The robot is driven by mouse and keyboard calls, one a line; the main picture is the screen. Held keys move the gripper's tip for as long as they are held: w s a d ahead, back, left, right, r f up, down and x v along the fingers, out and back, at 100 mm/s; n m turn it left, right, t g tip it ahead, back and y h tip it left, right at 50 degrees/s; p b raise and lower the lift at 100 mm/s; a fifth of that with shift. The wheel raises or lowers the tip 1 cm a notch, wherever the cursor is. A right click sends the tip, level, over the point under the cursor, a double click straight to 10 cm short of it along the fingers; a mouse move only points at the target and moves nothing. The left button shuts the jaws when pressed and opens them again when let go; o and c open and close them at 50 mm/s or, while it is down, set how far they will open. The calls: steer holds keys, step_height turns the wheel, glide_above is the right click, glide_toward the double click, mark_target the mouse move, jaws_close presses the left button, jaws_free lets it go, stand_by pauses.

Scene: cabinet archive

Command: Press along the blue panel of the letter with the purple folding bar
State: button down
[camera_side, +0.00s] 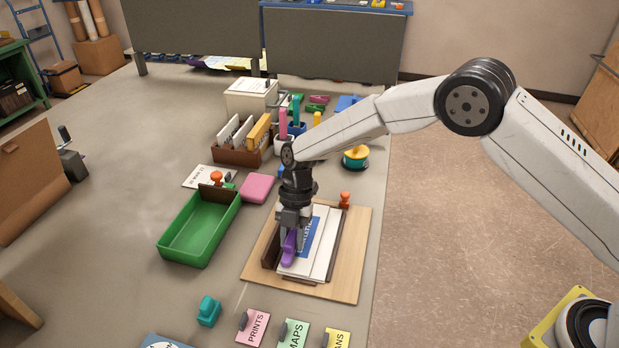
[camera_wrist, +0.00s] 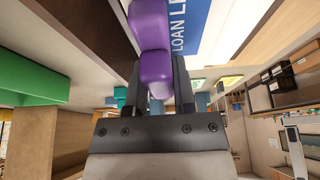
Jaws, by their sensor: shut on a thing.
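The letter (camera_side: 321,243) is white with a blue panel (camera_side: 309,235) and lies on a wooden board (camera_side: 344,282) between dark brown side pieces. The blue panel (camera_wrist: 203,22) with white lettering also shows in the wrist view. My gripper (camera_side: 290,232) points down over the left part of the letter. It is shut on the purple folding bar (camera_side: 289,249), which also fills the middle of the wrist view (camera_wrist: 153,37). The bar lies low over the letter beside the blue panel. I cannot tell whether it touches the paper. My gripper hides part of the panel in the side view.
A green tray (camera_side: 200,257) stands left of the board, with a pink block (camera_side: 257,188) behind it. An orange knob (camera_side: 345,200) stands at the board's back edge. Cards (camera_side: 293,334) and a teal stamp (camera_side: 208,311) lie in front. The table's right edge is close to the board.

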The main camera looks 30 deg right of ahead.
steer(key=shift+s+a+f, duration=0.1)
steer(key=shift+s+a, duration=0.2)
steer(key=shift+s, duration=0.05)
steer(key=shift+w+r, duration=0.1)
steer(key=shift+r, duration=4.05)
